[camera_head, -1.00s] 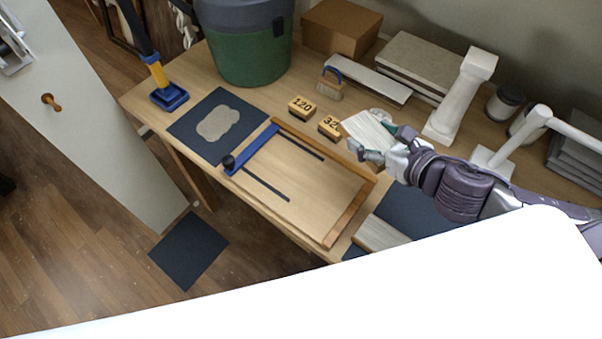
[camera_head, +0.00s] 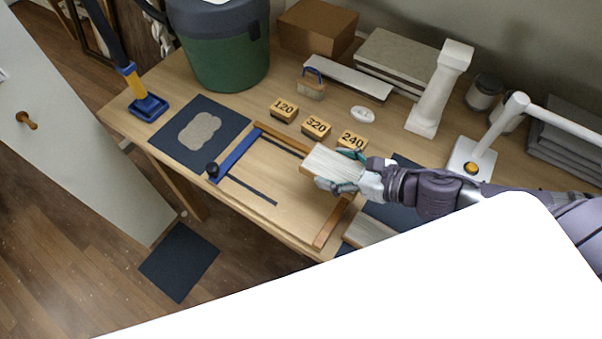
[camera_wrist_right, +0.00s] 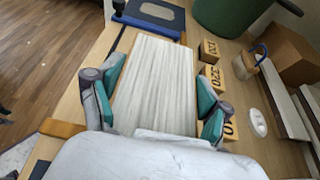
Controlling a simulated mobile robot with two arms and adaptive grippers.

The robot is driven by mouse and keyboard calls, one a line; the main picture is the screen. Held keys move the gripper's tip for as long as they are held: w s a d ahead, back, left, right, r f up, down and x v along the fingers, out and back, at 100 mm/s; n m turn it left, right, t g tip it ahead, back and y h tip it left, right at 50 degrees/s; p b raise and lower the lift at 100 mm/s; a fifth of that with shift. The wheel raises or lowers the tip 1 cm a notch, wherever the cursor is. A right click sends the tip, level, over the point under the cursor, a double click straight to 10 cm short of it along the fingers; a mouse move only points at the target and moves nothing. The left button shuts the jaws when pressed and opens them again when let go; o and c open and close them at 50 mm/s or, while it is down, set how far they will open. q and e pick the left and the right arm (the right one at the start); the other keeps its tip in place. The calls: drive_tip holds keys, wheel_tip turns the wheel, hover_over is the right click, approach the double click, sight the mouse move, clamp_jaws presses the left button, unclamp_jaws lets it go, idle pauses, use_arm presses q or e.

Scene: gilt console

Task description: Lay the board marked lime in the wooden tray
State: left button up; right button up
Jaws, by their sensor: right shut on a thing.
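My right gripper (camera_head: 345,171) is shut on a pale, wood-grained board (camera_head: 328,163), held over the right part of the wooden tray. In the right wrist view the board (camera_wrist_right: 157,85) sits between the two teal-padded fingers (camera_wrist_right: 153,105). No lime marking shows on its visible face. The wooden tray (camera_head: 331,226) lies on the bench, with a blue sliding bar (camera_head: 234,154) along its left side and dark strips inside. The board and gripper hide part of the tray's right side. I cannot tell the exact gap between board and tray. My left gripper is not in view.
Blocks marked 120 (camera_head: 284,111), 320 (camera_head: 316,127) and 240 (camera_head: 351,140) stand behind the tray. Another pale board (camera_head: 367,232) lies on a dark mat at the right.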

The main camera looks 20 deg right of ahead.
drive_tip(key=p, duration=0.2)
hover_over(301, 181)
wheel_tip(301, 181, down, 4)
drive_tip(key=shift+f, duration=0.15)
drive_tip(key=shift+w+f, duration=0.1)
drive_tip(key=shift+f, duration=0.1)
wheel_tip(301, 181, down, 4)
drive_tip(key=shift+r, duration=0.1)
drive_tip(key=shift+f, duration=0.2)
drive_tip(key=o, duration=1.2)
drive_tip(key=shift+r, duration=0.15)
